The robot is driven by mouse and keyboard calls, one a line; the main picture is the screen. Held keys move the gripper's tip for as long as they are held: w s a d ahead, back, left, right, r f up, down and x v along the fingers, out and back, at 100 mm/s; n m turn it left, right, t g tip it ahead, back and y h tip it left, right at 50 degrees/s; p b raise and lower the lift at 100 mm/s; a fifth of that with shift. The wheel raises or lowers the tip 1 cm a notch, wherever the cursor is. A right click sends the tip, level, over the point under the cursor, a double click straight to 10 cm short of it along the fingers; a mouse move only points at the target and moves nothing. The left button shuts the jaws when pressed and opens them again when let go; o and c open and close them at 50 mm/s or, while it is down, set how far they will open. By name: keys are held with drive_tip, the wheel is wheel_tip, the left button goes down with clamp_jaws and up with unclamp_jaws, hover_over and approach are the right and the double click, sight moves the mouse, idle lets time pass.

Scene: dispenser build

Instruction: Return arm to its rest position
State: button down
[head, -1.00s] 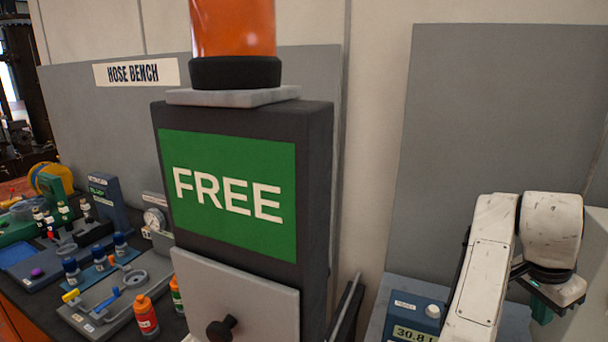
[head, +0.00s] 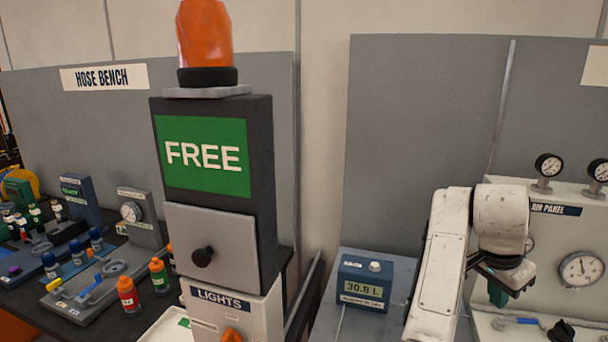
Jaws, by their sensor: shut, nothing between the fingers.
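My arm (head: 440,262) rises from the lower right in the head view, white and scuffed, and bends over at the top. My gripper (head: 497,292) hangs below the dark wrist part, seen from the side. It is small and partly hidden by the wrist, with dark green fingers shut and nothing held. It is in front of the air panel's left part, right of the blue display box, and it looks apart from both.
A dark post with a green FREE sign (head: 203,155) and orange beacon (head: 205,40) stands centre-left. The hose bench holds small bottles (head: 128,297). A blue 30.8 L display (head: 362,283) sits left of my arm. The air panel (head: 560,235) with gauges is behind right.

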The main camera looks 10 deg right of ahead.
drive_tip(key=s+a+f+n+t, duration=0.2)
drive_tip(key=s+f+n, duration=0.2)
drive_tip(key=f, duration=0.3)
drive_tip(key=s+a+f+n+t, duration=0.1)
drive_tip(key=s+a+f+n, duration=0.15)
drive_tip(key=f+n, duration=0.35)
drive_tip(key=s+a+f+n+t+y, duration=0.2)
drive_tip(key=s+a+f+n+y, duration=0.35)
drive_tip(key=s+a, duration=0.75)
drive_tip(key=s+f+g+b, duration=0.2)
drive_tip(key=s+f+b, duration=0.3)
drive_tip(key=f, duration=0.4)
drive_tip(key=s+f+g+h+b, duration=0.1)
drive_tip(key=s+f+g+b, duration=0.1)
drive_tip(key=s+f+b, duration=0.3)
wheel_tip(320, 180, down, 5)
drive_tip(key=shift+a+r+g, duration=0.15)
drive_tip(key=shift+r+g, duration=0.05)
drive_tip(key=shift+g, duration=0.1)
drive_tip(key=shift+h, duration=0.25)
